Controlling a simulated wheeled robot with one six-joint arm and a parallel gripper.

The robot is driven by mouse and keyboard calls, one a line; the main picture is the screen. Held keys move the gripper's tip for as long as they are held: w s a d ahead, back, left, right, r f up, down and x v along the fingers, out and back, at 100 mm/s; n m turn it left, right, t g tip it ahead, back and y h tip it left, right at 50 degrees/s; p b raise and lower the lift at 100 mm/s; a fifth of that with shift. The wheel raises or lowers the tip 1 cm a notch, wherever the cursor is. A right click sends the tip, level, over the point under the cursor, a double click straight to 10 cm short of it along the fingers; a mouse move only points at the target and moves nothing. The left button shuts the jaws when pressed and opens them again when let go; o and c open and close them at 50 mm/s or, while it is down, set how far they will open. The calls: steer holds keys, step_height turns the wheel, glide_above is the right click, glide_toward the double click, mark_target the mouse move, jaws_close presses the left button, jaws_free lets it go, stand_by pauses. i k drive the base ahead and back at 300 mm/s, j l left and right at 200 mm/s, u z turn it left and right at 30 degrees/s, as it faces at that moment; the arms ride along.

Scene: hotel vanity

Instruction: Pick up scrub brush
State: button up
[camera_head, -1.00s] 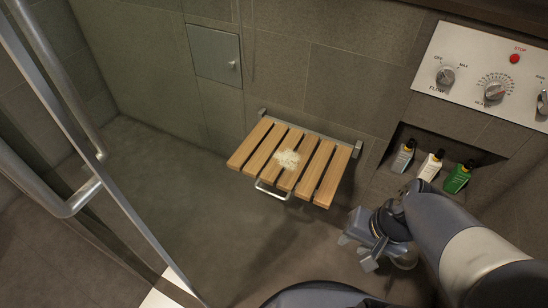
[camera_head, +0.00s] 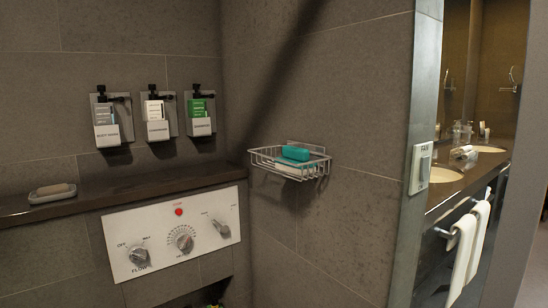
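A small teal block-like item (camera_head: 295,153) lies in a wire basket (camera_head: 262,161) fixed to the wall right of the corner. A pale strip shows below it behind the wires; I cannot tell whether it is bristles or a separate thing. The teal item may be the scrub brush, but it is too small to be sure. My gripper is not in view.
A stone ledge (camera_head: 130,193) carries a soap dish (camera_head: 52,194) at the left. Several labelled dispensers hang above it. A control panel (camera_head: 172,232) is below. A wall edge (camera_head: 414,150) and vanity counter (camera_head: 480,170) stand at the right.

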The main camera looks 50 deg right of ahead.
mark_target(296, 155)
steer(key=z, duration=1.65)
steer(key=u, duration=2.5)
steer(key=z, duration=2.5)
